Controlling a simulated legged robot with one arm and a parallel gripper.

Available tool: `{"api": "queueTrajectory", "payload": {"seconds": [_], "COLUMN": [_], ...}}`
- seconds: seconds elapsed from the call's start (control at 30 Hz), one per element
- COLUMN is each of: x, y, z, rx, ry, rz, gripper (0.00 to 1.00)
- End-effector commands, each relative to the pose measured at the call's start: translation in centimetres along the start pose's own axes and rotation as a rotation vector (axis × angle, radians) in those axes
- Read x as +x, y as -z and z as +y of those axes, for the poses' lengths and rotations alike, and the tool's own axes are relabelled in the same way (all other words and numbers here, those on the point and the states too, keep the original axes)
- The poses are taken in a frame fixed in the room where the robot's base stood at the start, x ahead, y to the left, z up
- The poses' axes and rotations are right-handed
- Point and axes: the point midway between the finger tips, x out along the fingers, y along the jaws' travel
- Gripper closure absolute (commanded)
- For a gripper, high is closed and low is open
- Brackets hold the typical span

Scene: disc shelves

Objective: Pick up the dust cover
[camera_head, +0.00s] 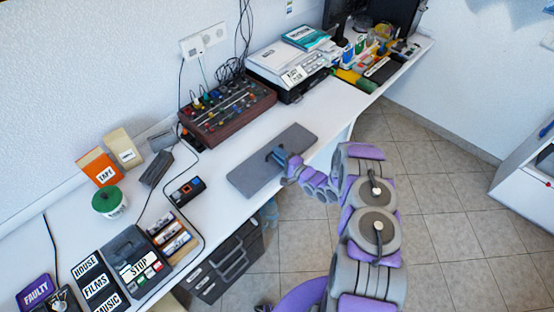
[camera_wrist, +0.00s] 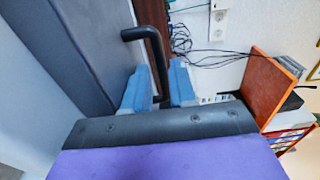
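The dust cover (camera_head: 248,178) is a flat dark grey panel at the front edge of the white desk, in the middle of the head view. In the wrist view the panel (camera_wrist: 62,45) fills the upper left. Its black bent handle (camera_wrist: 153,50) stands out from it. My gripper (camera_head: 279,157) is over the panel at its handle. I cannot tell whether the panel is clear of the desk.
A brown mixer box (camera_head: 228,112) with knobs and cables stands behind the panel. A printer (camera_head: 287,68) is to the right. A small black device (camera_head: 187,191) and a dark grey box (camera_head: 157,168) are to the left. Black drawers (camera_head: 228,262) stand below the desk.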

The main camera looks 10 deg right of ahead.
Motion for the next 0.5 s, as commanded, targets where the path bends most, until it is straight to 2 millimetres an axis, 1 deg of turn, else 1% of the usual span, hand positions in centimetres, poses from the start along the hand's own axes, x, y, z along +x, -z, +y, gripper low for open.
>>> {"api": "queueTrajectory", "payload": {"seconds": [0.23,0.27,0.5], "x": [0.16,0.16,0.14], "y": [0.06,0.07,0.08], "z": [-0.02,-0.02,0.02], "rx": [0.002,0.002,0.002], "ry": [0.000,0.000,-0.001], "rz": [0.001,0.001,0.001], "gripper": [0.74,0.76,0.99]}}
